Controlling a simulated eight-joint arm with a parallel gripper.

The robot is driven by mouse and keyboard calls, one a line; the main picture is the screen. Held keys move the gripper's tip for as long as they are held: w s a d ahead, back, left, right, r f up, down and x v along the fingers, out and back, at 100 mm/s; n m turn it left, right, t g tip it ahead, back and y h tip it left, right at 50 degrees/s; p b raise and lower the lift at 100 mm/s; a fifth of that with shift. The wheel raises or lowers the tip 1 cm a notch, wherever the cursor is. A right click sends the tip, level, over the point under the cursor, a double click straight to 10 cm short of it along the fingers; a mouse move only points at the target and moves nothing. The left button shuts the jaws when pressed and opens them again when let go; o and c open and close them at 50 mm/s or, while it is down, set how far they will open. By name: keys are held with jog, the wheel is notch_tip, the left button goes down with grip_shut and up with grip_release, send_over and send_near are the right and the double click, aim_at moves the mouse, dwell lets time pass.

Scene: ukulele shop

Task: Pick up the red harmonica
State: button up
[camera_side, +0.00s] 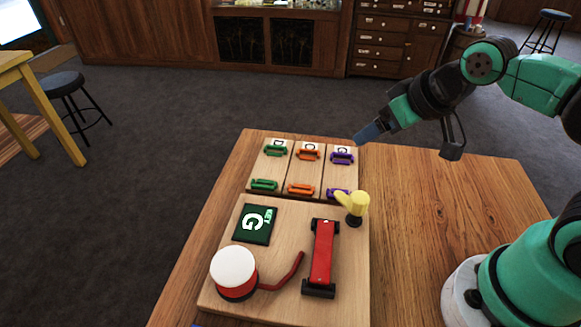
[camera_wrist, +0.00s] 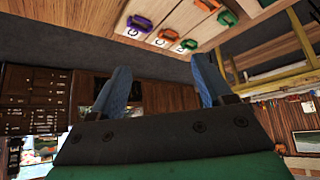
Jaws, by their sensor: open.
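A long red piece with black ends (camera_side: 322,252) lies on the light wooden board at the front of the table. It is the only harmonica-like red thing I see, but I cannot tell surely that it is the harmonica. My gripper (camera_side: 368,134) is above the table's far edge, to the right of the lettered panels and well away from the red piece. In the wrist view my gripper (camera_wrist: 162,88) has its two blue fingers spread wide with nothing between them. The red piece does not show in the wrist view.
The table's right side (camera_side: 455,195) is clear.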

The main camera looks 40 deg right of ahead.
jog(key=n+g, duration=0.7)
jog(key=n, duration=1.9)
send_over(323, 248)
notch_tip(323, 248, down, 5)
jog(key=shift+w+d+f, duration=0.1)
jog(key=shift+f+n, duration=0.1)
jog(key=shift+n, duration=0.3)
jog(key=shift+f, duration=2.75)
grip_shut()
